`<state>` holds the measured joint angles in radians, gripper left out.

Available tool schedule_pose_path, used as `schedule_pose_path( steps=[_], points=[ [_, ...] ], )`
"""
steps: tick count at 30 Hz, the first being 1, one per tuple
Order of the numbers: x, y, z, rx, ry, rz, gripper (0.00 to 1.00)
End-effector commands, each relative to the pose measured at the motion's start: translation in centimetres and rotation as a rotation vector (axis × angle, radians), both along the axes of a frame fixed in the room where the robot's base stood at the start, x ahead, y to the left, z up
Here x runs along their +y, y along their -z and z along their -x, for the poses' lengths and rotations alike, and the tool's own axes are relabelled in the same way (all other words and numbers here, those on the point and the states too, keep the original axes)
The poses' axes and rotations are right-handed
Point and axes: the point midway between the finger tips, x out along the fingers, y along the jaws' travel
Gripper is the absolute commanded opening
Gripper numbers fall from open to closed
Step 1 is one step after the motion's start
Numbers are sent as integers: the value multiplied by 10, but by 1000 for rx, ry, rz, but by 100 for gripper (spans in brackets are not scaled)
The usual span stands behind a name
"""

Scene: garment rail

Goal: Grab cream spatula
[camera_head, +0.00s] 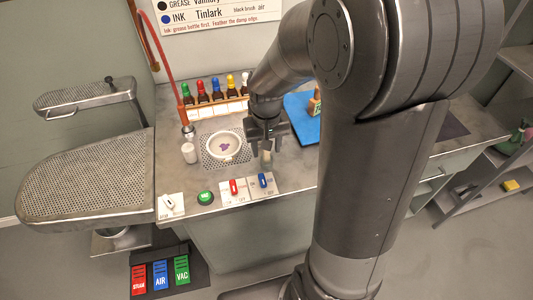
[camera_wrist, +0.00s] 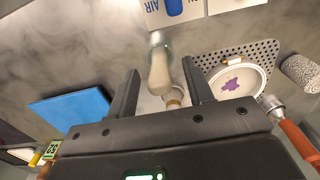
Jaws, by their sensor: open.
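A cream-coloured, rounded tool, which looks like the cream spatula (camera_wrist: 159,72), shows between my fingers in the wrist view. Its far end is by a pale translucent rim, and a metal-looking collar is at its near end. In the head view it is a small pale shape (camera_head: 266,157) just below my gripper (camera_head: 266,146), partly hidden by it. My gripper (camera_wrist: 160,70) is open, with one finger on each side of the spatula. I see gaps beside it and cannot tell whether either finger touches it.
Switch panels (camera_head: 262,183) line the front edge. A row of bottles (camera_head: 218,92) stands behind. A blue mat (camera_head: 301,118) lies to the right.

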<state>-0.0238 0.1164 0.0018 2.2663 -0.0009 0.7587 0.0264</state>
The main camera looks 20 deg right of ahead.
Motion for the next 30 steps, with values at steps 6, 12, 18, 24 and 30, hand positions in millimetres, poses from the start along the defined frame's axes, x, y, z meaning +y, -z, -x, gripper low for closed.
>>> schedule_pose_path(
  steps=[6,12,18,24,30],
  points=[
    [0,0,0,0,0,0,37],
    [0,0,0,0,0,0,21],
    [0,0,0,0,0,0,5],
    [0,-1,0,0,0,0,0],
    [0,-5,0,-1,0,0,0]
  ],
)
